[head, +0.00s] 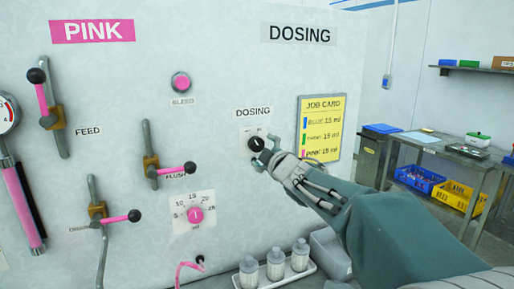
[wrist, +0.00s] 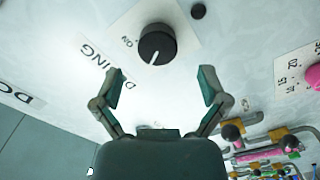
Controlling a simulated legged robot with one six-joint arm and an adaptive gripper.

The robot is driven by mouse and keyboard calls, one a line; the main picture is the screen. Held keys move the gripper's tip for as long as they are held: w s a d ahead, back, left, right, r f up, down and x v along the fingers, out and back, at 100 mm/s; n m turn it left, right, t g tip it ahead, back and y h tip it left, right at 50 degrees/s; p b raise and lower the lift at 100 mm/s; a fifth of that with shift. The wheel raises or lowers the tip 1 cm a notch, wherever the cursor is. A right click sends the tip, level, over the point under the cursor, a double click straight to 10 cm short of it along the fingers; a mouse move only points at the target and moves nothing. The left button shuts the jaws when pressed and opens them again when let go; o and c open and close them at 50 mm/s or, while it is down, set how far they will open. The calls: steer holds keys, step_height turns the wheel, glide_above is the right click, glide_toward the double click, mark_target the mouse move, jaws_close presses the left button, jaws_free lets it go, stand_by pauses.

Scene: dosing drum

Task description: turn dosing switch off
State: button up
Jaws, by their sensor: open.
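The dosing switch (head: 257,144) is a round black knob on a white plate on the panel, below the small DOSING label (head: 253,112). In the wrist view the knob (wrist: 157,45) shows a white pointer line slanting toward the picture's bottom, slightly left. An ON mark (wrist: 126,41) is printed left of it; I see no readable OFF mark. My gripper (head: 283,148) is just right of the knob in the head view. In the wrist view its two fingers (wrist: 160,85) are spread and empty, with the knob beyond their tips, apart from them.
A yellow job card (head: 321,122) is on the panel close behind my gripper. The flush lever (head: 175,170) and pink dial (head: 196,215) are to the left. White bottles (head: 275,264) stand on a tray below. A dark round spot (wrist: 198,11) is near the knob.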

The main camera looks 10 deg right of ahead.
steer(key=s+d, duration=0.1)
steer(key=s, duration=0.5)
steer(key=shift+s, duration=0.4)
steer(key=shift+d+f, duration=0.1)
steer(key=shift+d, duration=0.05)
steer(key=s+a+f+m+g+h, duration=0.1)
steer(key=s+f+m+g, duration=0.5)
steer(key=s, duration=0.8)
steer(key=s+a+f+m+g+h, duration=0.1)
steer(key=s+f+m+g, duration=0.5)
steer(key=s+f, duration=0.7)
steer(key=shift+s+f+m+h, duration=0.15)
steer(key=shift+s+m+h, duration=0.65)
steer(key=shift+s, duration=0.4)
